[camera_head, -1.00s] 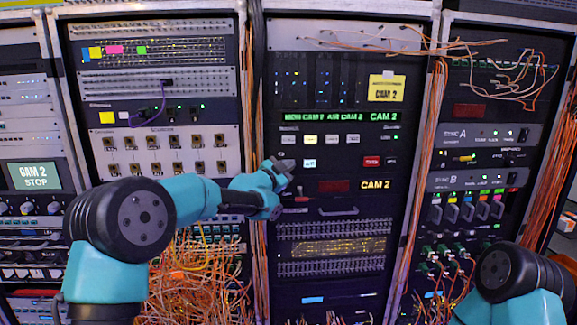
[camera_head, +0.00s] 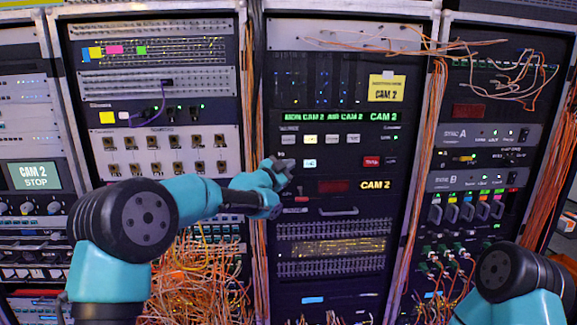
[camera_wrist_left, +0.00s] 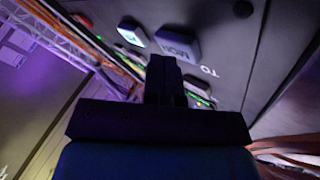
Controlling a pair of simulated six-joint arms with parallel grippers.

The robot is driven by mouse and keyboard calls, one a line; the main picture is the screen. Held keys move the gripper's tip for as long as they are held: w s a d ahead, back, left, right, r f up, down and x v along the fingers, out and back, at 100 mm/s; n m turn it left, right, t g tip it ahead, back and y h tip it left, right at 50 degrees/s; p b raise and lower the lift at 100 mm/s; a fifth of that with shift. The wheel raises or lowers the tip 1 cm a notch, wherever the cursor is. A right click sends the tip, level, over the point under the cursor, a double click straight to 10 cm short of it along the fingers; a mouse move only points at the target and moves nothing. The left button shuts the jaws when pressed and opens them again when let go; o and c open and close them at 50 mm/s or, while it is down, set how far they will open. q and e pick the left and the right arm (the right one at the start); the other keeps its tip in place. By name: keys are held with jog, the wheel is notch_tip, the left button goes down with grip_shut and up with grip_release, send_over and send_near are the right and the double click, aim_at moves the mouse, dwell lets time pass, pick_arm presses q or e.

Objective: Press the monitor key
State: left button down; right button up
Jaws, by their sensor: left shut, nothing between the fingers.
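The monitor key (camera_wrist_left: 178,43) is a grey-white cap whose lettering, upside down in the left wrist view, seems to read MON. It stands just beyond my left gripper's fingertips (camera_wrist_left: 163,62), on a dark panel. I cannot tell whether they touch. In the head view my left gripper (camera_head: 286,168) is at the left end of the panel's lower key row and largely hides the key there. Its fingers are together and empty. A lit key (camera_head: 310,163) is just to the right. My right arm shows at the lower right, its gripper out of frame.
A row of pale keys (camera_head: 331,139) lies above, and a red key (camera_head: 371,161) to the right. A green display (camera_head: 322,116) reads MON CAM 2 AIR CAM 2. Orange cables (camera_head: 259,90) hang left of the panel. A handle (camera_head: 338,210) sticks out below.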

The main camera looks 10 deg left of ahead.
pick_arm(q)
jog(key=shift+w, duration=0.15)
dwell(0.5)
jog(key=shift+s+d, duration=0.1)
jog(key=shift+s, duration=0.75)
jog(key=shift+s, duration=0.1)
jog(key=s, duration=0.2)
jog(key=s+d, duration=0.1)
jog(key=s, duration=0.1)
jog(key=shift+s, duration=0.35)
